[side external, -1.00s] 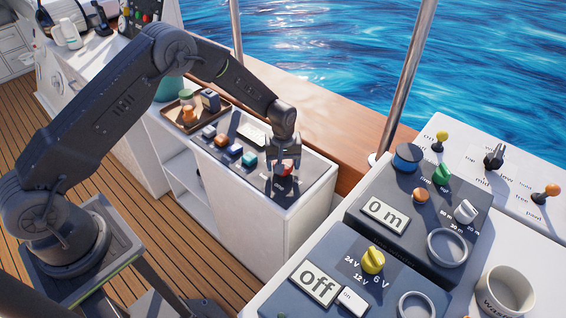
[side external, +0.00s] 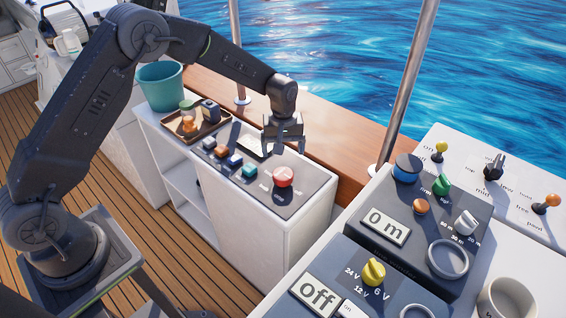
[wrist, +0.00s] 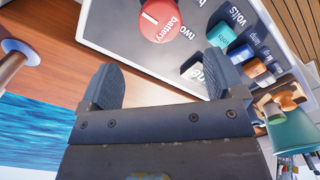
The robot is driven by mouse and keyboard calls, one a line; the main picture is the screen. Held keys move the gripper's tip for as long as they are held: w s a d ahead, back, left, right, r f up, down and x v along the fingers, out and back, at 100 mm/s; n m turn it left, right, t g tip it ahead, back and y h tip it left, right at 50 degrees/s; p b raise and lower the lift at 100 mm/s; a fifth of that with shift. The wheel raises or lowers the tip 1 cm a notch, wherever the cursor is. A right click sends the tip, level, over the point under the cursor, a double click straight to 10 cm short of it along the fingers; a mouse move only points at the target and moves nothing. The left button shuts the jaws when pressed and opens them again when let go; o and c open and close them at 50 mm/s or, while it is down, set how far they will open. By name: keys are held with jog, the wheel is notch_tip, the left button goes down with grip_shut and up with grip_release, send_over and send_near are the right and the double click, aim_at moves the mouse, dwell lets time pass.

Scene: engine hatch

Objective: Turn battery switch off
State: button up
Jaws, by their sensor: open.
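The red round knob (side external: 283,177) stands on the dark panel of the white console, near its right end. In the wrist view the red knob (wrist: 160,18) is at the top edge, partly cut off, with a short white mark on its face.
A teal knob (side external: 249,159) and several smaller coloured controls line the panel to the left. A brown tray (side external: 205,131) with small items and a teal bucket (side external: 160,88) stand at the back left. A metal post (side external: 405,85) rises to the right.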

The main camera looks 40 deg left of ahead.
jog(key=shift+r, duration=1.9)
jog(key=s+a+r+m+t, duration=0.1)
jog(key=s+r+m, duration=0.1)
jog(key=s+r, duration=0.55)
jog(key=s+r+m+t, duration=0.2)
jog(key=s+r, duration=0.3)
jog(key=r, duration=0.5)
jog(key=s+r+m+t, duration=0.1)
jog(key=s+m, duration=0.1)
jog(key=s, duration=0.7)
jog(key=s+a+r+m+t, duration=0.1)
jog(key=s+m, duration=0.2)
jog(key=s, duration=0.6)
jog(key=shift+r+t, duration=0.25)
jog(key=shift+t, duration=0.05)
jog(key=shift+s, duration=0.1)
